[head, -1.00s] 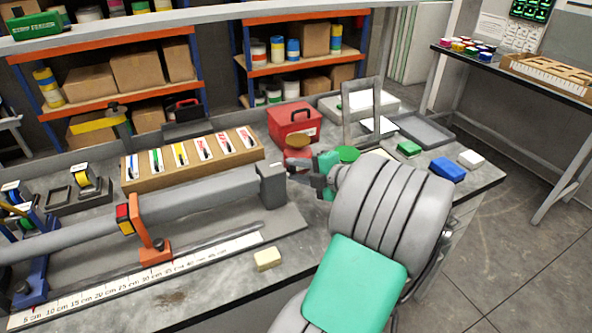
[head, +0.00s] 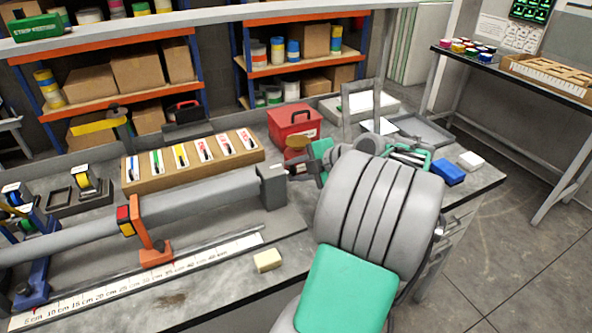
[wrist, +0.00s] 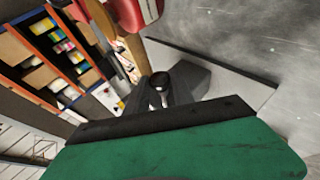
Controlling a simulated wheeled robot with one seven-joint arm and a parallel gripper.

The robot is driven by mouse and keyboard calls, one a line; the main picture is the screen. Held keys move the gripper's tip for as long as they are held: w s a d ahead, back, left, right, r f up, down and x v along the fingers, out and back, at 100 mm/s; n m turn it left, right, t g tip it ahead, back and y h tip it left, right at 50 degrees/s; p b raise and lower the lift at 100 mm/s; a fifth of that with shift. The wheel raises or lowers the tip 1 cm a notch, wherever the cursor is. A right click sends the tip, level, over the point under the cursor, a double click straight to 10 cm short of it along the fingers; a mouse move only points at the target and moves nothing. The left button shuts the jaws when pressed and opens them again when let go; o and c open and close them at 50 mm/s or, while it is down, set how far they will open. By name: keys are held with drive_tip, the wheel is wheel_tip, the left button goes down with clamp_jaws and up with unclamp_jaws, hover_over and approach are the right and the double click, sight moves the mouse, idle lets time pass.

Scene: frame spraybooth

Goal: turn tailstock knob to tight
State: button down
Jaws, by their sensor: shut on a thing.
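The tailstock (head: 273,187) is a grey block at the right end of the long grey tube on the bench. My gripper (head: 296,169) reaches its right face from the right. The jaws are shut on the tailstock knob, which my fingers mostly hide in the head view. In the wrist view a dark round knob (wrist: 159,80) with a pale spot shows beyond my green gripper body, against the grey tailstock (wrist: 190,78). No tight or loose marking is readable.
A red box (head: 293,125) stands just behind my gripper. A wooden rack (head: 150,178) of marked cards lies behind the tube. An orange stand (head: 152,245), a ruler strip (head: 190,258) and a cream block (head: 267,260) are in front. A blue block (head: 448,172) lies at the right.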

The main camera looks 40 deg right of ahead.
drive_tip(key=g+p, duration=0.2)
drive_tip(key=r+g+p, duration=0.1)
drive_tip(key=shift+w+m+g+y, duration=0.25)
drive_tip(key=shift+m+g+y, duration=0.05)
drive_tip(key=shift+m+y, duration=0.1)
drive_tip(key=g+p, duration=0.1)
drive_tip(key=p, duration=0.1)
drive_tip(key=g+p, duration=0.1)
drive_tip(key=p, duration=0.1)
drive_tip(key=g+p, duration=0.1)
drive_tip(key=p, duration=0.1)
drive_tip(key=shift+w+d+r+m+y, duration=0.1)
drive_tip(key=shift+w+r+m+y, duration=0.15)
drive_tip(key=shift+m+y, duration=0.15)
drive_tip(key=g+p, duration=0.2)
drive_tip(key=p, duration=0.2)
drive_tip(key=shift+f, duration=0.1)
drive_tip(key=shift+w+d+f+m+g+y+p, duration=0.1)
drive_tip(key=shift+f+m+g+y+p, duration=0.2)
drive_tip(key=shift+p, duration=0.65)
drive_tip(key=shift+f, duration=0.1)
drive_tip(key=c, duration=1.1)
unclamp_jaws()
